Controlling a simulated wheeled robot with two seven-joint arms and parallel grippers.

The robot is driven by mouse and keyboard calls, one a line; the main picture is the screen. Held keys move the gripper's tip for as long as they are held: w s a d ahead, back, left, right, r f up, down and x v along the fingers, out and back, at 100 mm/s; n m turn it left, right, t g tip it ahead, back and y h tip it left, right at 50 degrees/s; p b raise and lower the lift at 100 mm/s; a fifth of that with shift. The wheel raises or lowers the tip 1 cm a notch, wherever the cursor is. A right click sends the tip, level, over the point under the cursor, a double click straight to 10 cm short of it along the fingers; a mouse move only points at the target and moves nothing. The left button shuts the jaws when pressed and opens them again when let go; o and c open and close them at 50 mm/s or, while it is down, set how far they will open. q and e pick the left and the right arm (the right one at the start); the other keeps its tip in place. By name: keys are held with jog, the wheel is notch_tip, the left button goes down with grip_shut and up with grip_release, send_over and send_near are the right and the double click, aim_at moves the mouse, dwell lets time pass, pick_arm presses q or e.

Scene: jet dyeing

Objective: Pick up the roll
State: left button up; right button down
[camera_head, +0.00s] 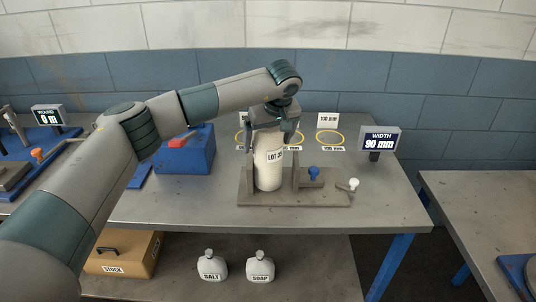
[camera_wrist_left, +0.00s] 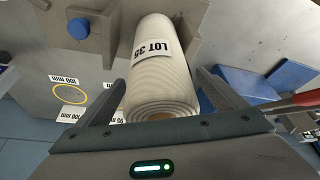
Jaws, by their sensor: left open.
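The white roll (camera_head: 268,167) with a LOT label stands upright in a grey fixture (camera_head: 300,199) on the table, beside a grey upright plate. My left gripper (camera_head: 274,128) is over the top of the roll, pointing down. In the left wrist view the roll (camera_wrist_left: 160,80) lies between the two fingers of the left gripper (camera_wrist_left: 160,88); the fingers are open, with a visible gap on the right side. Contact on the left side is hard to tell. My right gripper is not in view.
A display (camera_head: 379,140) reads WIDTH 90 mm. The fixture has a blue knob (camera_head: 314,172) and a white-tipped handle (camera_head: 353,184). Yellow rings (camera_head: 330,138) lie behind. A blue box (camera_head: 187,155) stands left. Salt and soap bags sit on the lower shelf. The table's front is clear.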

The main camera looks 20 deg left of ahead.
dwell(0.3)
pick_arm(q)
jog(key=shift+r, duration=0.1)
jog(key=c, duration=2.1)
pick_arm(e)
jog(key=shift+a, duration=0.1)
pick_arm(q)
jog(key=shift+d+r, duration=0.1)
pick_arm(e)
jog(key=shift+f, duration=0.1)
